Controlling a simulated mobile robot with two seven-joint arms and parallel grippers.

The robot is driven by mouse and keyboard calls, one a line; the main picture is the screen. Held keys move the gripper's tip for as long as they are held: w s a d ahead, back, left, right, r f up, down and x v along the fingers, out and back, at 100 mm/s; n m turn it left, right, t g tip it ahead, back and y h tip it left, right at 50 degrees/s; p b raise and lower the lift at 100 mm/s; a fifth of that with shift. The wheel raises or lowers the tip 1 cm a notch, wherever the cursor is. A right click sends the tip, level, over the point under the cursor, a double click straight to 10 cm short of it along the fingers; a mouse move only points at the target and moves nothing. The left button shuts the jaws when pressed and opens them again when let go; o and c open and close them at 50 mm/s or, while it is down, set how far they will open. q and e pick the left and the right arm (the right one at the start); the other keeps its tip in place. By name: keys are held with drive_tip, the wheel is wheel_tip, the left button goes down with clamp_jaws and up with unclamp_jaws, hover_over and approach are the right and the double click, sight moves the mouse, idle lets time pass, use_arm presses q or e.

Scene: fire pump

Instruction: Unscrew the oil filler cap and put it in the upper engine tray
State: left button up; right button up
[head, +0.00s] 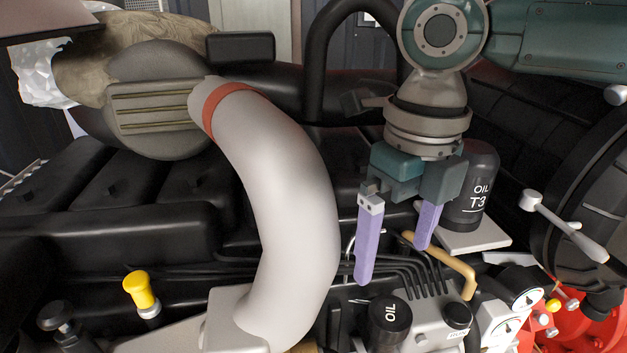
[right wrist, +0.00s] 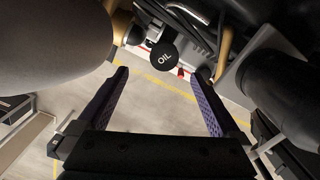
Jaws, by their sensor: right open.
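The oil filler cap (head: 390,315) is a round black cap marked OIL, low in the head view right of the pale curved pipe. It also shows in the right wrist view (right wrist: 164,57), seen between and beyond the fingertips. My right gripper (head: 395,262) points down with its purple fingers spread, empty and above the cap. In the right wrist view both fingers (right wrist: 162,75) stand apart, with nothing between them. I cannot tell for sure which surface is the upper engine tray. My left gripper is not in view.
A black canister marked OIL T3 (head: 476,200) stands on a pale plate (head: 490,238) behind the right gripper. The pale curved pipe (head: 290,190) rises close on the left. A tan pipe (head: 455,265), gauges (head: 522,286) and a yellow-topped dipstick (head: 141,290) are nearby.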

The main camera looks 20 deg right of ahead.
sight(391, 312)
use_arm(q)
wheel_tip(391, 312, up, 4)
drive_tip(key=p, duration=0.3)
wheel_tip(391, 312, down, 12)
drive_tip(key=b, duration=1.2)
use_arm(e)
drive_tip(key=f+m, duration=0.3)
drive_tip(key=f, duration=0.1)
drive_tip(key=f+m, duration=0.4)
drive_tip(key=d+f+m, duration=0.1)
drive_tip(key=f+m, duration=0.3)
drive_tip(key=shift+s+f, duration=0.25)
drive_tip(key=shift+f, duration=0.05)
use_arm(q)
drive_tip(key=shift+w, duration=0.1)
use_arm(e)
drive_tip(key=shift+c, duration=0.2)
clamp_jaws()
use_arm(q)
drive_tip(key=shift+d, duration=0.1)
